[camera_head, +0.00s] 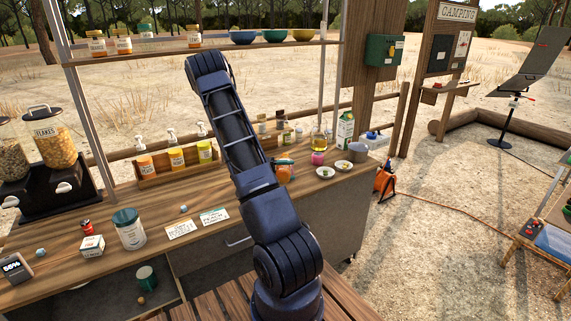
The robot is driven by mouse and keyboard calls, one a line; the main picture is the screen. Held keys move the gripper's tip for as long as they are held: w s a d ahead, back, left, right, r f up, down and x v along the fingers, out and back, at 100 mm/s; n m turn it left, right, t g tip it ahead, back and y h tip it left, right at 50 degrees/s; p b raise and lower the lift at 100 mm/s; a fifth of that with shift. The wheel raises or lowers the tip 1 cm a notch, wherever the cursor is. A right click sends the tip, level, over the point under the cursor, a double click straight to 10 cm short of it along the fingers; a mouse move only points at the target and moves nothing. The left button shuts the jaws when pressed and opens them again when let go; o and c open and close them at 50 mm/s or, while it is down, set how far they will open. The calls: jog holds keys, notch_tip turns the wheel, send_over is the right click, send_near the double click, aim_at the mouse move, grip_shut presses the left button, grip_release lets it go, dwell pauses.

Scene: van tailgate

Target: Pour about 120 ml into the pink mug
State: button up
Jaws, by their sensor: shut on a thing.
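A small pink mug (318,158) stands on the wooden counter right of my arm, in front of a clear bottle of yellow liquid (319,141). My arm rises from the lower middle and bends at the top left. It hides its own far end, and I cannot make out my gripper or its fingers. Just right of the arm, an orange rounded thing (284,174) with a dark, teal-tipped part above it shows in part. I cannot tell whether it is held or stands on the counter.
Two small dishes (325,172) and a grey pot (357,152) stand near the mug; a carton (345,130) stands behind. A rack of pump bottles (176,157) is left of the arm. A white tub (129,229) and label cards lie nearer. A shelf (210,45) runs above.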

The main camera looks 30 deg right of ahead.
jog(key=shift+w+r+n, duration=0.1)
jog(key=shift+r+n, duration=0.4)
jog(key=shift+r, duration=0.2)
dwell(1.6)
